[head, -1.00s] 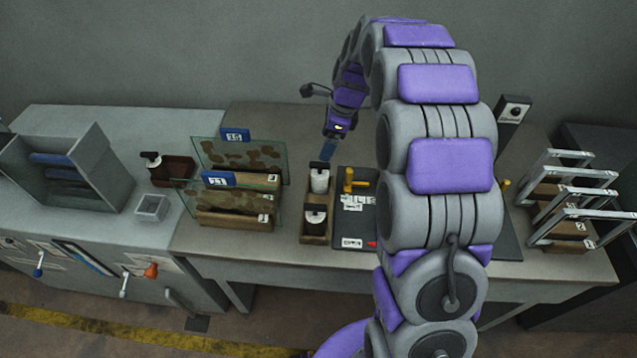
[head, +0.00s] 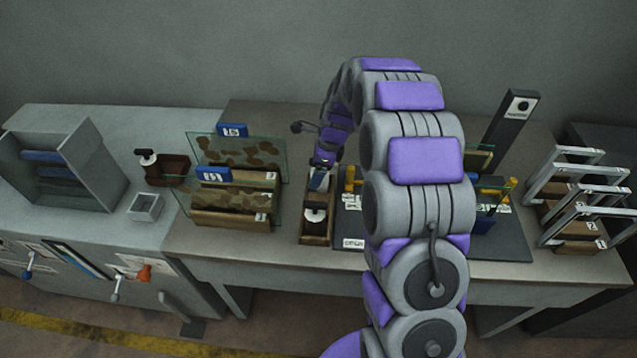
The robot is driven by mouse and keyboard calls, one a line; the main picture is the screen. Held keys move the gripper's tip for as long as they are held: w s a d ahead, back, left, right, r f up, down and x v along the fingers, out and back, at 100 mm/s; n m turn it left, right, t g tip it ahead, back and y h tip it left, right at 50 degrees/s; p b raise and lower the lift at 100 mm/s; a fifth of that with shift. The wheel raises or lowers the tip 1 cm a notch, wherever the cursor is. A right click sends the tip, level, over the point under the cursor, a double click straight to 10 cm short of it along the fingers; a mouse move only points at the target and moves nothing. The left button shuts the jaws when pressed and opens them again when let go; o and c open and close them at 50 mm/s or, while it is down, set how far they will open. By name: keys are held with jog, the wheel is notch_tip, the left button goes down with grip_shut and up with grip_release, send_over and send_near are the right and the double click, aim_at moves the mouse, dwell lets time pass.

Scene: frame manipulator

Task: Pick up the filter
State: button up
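I cannot tell for sure which thing is the filter. Two clear panels with blue numbered clips, the rear clip (head: 232,130) and the front clip (head: 217,174), stand in wooden holders with camouflage-patterned faces, left of my gripper. My gripper (head: 319,182) points down at the rear of a narrow wooden box (head: 317,240). A small bluish piece shows at its tip; I cannot tell if it is a finger or something held. A white bottle with a dark top (head: 315,215) stands in the box's front. The box's rear is hidden by my gripper.
A dark board (head: 352,228) with yellow posts lies right of the box, partly hidden by my arm. Metal frames (head: 575,205) stand at the right. A grey bin (head: 85,165), a clear small tray (head: 145,208) and a dark-topped bottle (head: 147,160) stand at the left.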

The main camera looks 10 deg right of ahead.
jog(key=shift+d, duration=0.3)
jog(key=shift+c, duration=0.4)
jog(key=shift+a, duration=0.25)
jog(key=c, duration=0.7)
jog(key=shift+d, duration=0.1)
jog(key=c, duration=0.3)
